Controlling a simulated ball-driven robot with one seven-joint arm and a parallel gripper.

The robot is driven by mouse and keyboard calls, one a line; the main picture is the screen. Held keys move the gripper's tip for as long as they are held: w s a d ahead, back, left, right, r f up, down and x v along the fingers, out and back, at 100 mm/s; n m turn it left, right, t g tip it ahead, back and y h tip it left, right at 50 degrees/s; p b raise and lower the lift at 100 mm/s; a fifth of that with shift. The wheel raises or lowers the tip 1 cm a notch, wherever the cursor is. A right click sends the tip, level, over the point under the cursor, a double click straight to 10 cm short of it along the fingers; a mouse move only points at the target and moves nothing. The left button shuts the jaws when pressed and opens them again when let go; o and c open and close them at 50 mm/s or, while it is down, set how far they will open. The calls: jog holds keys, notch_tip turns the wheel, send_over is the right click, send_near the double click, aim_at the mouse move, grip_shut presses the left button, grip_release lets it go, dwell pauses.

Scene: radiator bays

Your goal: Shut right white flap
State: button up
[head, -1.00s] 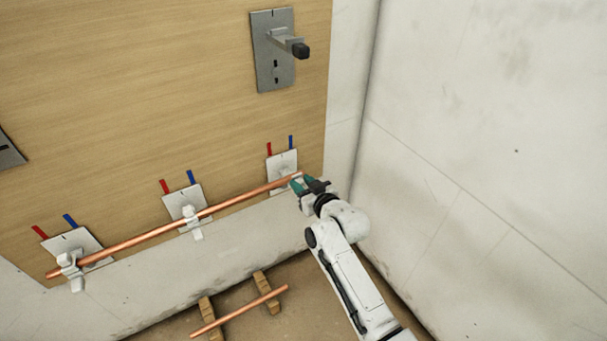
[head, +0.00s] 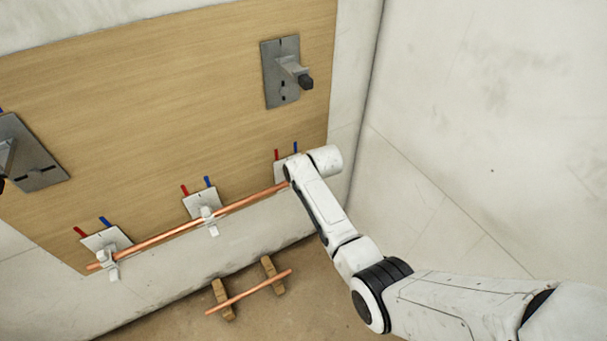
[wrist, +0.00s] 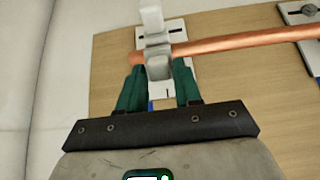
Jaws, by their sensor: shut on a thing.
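The right bracket's white plate (head: 281,172) is partly hidden by my arm in the head view. In the wrist view its grey-white clip (wrist: 158,66) sits across the copper pipe (wrist: 235,46). A white flap (wrist: 151,16) sticks out past the pipe at the top. My gripper (wrist: 158,78) has its teal fingers on both sides of the clip, close to the pipe, and is shut on it. The exact contact is hard to see. The head view hides the fingers behind my arm.
Two more brackets hold the pipe: the middle one (head: 207,210) and the left one (head: 108,251). A grey steel bracket (head: 283,75) juts from the wooden board above. A short copper pipe (head: 245,293) rests on wooden blocks on the floor. A white wall (head: 480,130) stands close at right.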

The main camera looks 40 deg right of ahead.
jog(key=shift+w+d+g+b, duration=0.2)
jog(key=shift+w+g+b, duration=0.35)
jog(key=shift+g, duration=0.35)
jog(key=g+b, duration=0.1)
jog(key=g+y+b, duration=0.1)
jog(key=b, duration=0.1)
jog(key=shift+w+d+f, duration=0.1)
jog(key=shift+w+f, duration=0.05)
jog(key=shift+w, duration=0.25)
jog(key=g+b, duration=0.1)
jog(key=b, duration=0.3)
jog(key=shift+w+d+f+g+y+b, duration=0.1)
jog(key=shift+w+g+y+b, duration=0.2)
jog(key=shift+w+g+b, duration=0.3)
jog(key=shift+g+b, duration=0.3)
jog(key=shift+b, duration=0.75)
jog(key=shift+d+g+b, duration=0.1)
jog(key=shift+g+b, duration=0.2)
jog(key=shift+b, duration=0.4)
jog(key=o, duration=0.9)
jog(key=shift+w, duration=0.1)
jog(key=shift+c, duration=0.2)
